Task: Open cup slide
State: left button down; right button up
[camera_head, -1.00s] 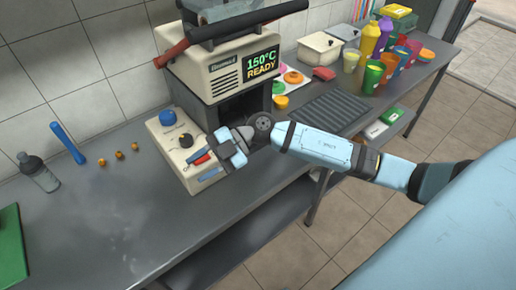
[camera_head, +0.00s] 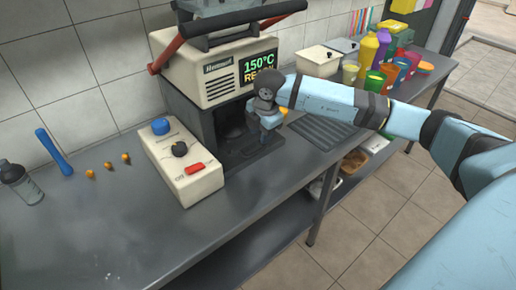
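The press machine (camera_head: 215,85) is cream and dark grey, with a display reading 150°C. Below its head is a dark open bay (camera_head: 232,122). A dark slide-like plate (camera_head: 248,156) lies low at the bay's front; how far it is out I cannot tell. My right gripper (camera_head: 268,135) points down in front of the bay's right side, close above the plate. My wrist hides part of the bay, and contact is unclear. Its fingers are too small and overlapped to read. My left gripper is out of view.
A cream control box (camera_head: 180,160) with a blue knob, black dial and red switch stands left of the bay. A ridged dark mat (camera_head: 318,130) lies to the right, with colourful cups (camera_head: 385,75) behind. The counter (camera_head: 110,225) at front left is clear.

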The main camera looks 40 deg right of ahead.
aim_at(258, 151)
jog(key=f, duration=0.4)
jog(key=w+f, duration=0.1)
jog(key=f, duration=0.2)
jog(key=shift+w, duration=0.1)
jog(key=shift+a, duration=0.1)
grip_shut()
